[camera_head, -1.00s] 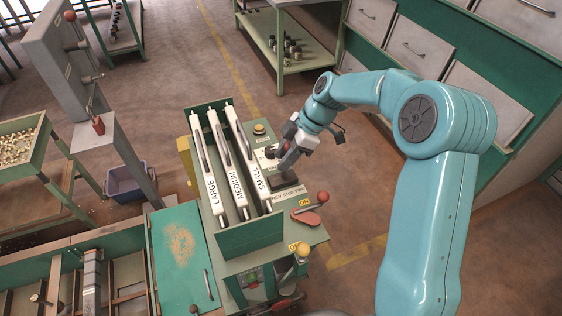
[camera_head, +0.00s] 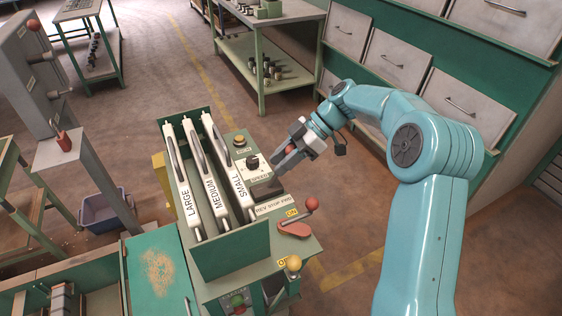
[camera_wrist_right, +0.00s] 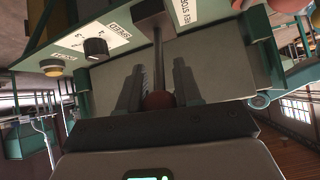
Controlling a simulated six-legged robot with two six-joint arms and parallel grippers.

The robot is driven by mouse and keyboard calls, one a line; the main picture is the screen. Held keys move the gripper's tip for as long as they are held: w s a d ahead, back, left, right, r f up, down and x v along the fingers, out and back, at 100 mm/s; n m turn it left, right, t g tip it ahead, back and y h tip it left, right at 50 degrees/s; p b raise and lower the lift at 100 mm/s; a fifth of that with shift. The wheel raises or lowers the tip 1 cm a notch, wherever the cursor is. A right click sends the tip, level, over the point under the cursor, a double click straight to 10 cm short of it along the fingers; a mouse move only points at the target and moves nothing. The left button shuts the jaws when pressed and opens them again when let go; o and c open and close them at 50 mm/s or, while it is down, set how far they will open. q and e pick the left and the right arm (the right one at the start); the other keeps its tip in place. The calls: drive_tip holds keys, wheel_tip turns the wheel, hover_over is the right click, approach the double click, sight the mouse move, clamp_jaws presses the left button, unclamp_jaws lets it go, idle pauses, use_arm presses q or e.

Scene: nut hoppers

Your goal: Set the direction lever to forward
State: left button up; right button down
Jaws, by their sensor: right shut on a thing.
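The direction lever (camera_wrist_right: 157,45) is a dark rod with a reddish-brown ball knob (camera_wrist_right: 158,100), clear in the right wrist view. It rises from the machine's top panel beside a REV STOP FWD label (camera_head: 273,206). My right gripper (camera_wrist_right: 158,95) has its two dark fingers on either side of the knob and is shut on it. In the head view my right gripper (camera_head: 288,158) is above the panel's right edge, and the red knob shows between its fingers. The lever's exact position against the label cannot be told. My left gripper is not in view.
A speed dial (camera_head: 252,162) and a yellow button (camera_head: 239,140) sit on the same panel. A red-knobbed handle (camera_head: 311,203) and a yellow knob (camera_head: 293,263) are nearer. The floor to the right is clear.

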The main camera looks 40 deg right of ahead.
drive_tip(key=shift+s+f, duration=0.1)
drive_tip(key=shift+f, duration=0.1)
drive_tip(key=c, duration=0.8)
unclamp_jaws()
drive_tip(key=shift+d, duration=0.1)
drive_tip(key=shift+r, duration=0.1)
drive_tip(key=shift+r, duration=0.15)
drive_tip(key=p+v, duration=0.2)
drive_tip(key=v, duration=1.4)
drive_tip(key=shift+p, duration=0.4)
drive_tip(key=shift+s+d, duration=0.1)
drive_tip(key=shift+d, duration=0.05)
